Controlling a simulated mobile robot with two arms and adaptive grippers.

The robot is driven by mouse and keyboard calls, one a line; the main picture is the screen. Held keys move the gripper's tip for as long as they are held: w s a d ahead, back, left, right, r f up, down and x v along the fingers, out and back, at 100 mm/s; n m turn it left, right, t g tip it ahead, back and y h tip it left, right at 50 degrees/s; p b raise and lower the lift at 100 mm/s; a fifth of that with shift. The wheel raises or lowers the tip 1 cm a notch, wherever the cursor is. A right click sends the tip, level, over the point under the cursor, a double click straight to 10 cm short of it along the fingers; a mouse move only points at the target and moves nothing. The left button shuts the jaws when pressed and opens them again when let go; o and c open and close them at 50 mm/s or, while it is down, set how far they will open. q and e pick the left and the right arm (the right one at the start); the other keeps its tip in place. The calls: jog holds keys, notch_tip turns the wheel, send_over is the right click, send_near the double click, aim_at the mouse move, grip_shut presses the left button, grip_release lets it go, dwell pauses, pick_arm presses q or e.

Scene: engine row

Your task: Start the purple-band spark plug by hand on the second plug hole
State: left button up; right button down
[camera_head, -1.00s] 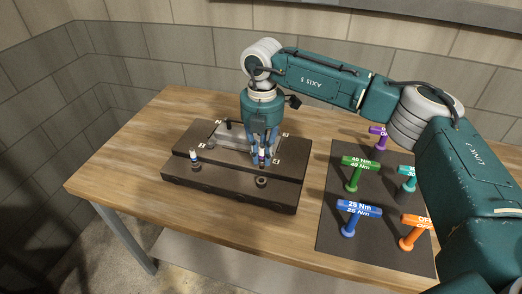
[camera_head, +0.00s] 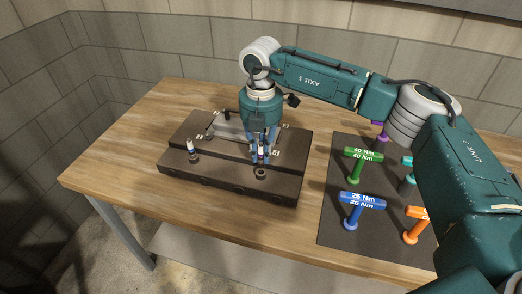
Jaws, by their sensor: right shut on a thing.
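The dark engine block (camera_head: 230,184) lies on the wooden table. My right gripper (camera_head: 262,157) points down over the front right part of the block and is shut on a small white spark plug (camera_head: 261,151). The fingers hide much of this plug, and its band is hard to make out. A round plug hole (camera_head: 260,173) with a raised rim shows just in front of the fingertips. I cannot tell whether the plug touches the block. Another white plug (camera_head: 190,147) stands at the block's left hole (camera_head: 194,157). My left gripper is not in view.
A dark mat (camera_head: 333,232) on the right holds a green 40 Nm tool (camera_head: 363,153), a blue 25 Nm tool (camera_head: 362,201), an orange tool (camera_head: 413,230) and others partly hidden by my right arm. The table (camera_head: 120,165) left of the block is clear.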

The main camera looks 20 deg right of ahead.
jog(key=shift+f+b, duration=0.3)
jog(key=shift+f, duration=0.25)
jog(key=shift+f+b, duration=0.65)
jog(key=shift+f, duration=0.45)
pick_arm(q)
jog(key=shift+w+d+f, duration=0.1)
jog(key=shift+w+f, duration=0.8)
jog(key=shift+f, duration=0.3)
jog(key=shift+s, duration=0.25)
pick_arm(e)
jog(key=m, duration=0.3)
jog(key=c, duration=1.6)
grip_release()
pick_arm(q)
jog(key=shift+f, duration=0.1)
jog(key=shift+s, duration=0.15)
